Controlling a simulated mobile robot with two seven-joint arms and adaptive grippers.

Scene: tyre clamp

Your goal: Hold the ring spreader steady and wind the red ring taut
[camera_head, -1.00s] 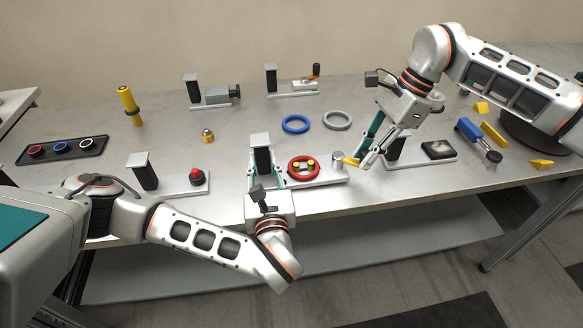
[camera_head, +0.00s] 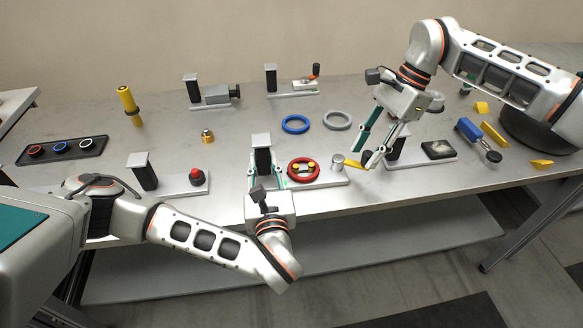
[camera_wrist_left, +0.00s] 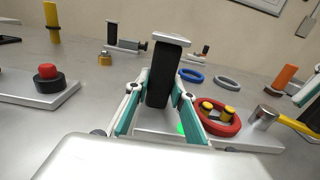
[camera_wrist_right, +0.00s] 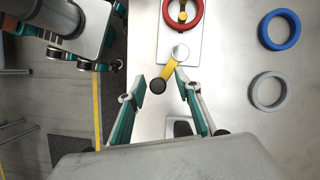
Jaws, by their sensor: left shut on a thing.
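The ring spreader has a pale base plate (camera_head: 335,178), a black post (camera_head: 263,160) with a grey cap, and a red ring (camera_head: 291,173) around yellow-topped pins. At its right end is a silver hub (camera_head: 338,160) with a yellow crank (camera_head: 355,165). My left gripper (camera_head: 267,182) is shut on the black post, with one finger on each side in the left wrist view (camera_wrist_left: 157,92). My right gripper (camera_head: 367,156) is open beside the crank. In the right wrist view, the crank's dark knob (camera_wrist_right: 158,86) lies between its open fingertips (camera_wrist_right: 159,78), with no visible grip.
A blue ring (camera_head: 295,115) and a grey ring (camera_head: 337,111) lie flat behind the spreader. A fixture with a dark pad (camera_head: 438,149) stands close to the right gripper. A red-button fixture (camera_head: 196,182) is left of the left gripper. Bare tabletop lies in between.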

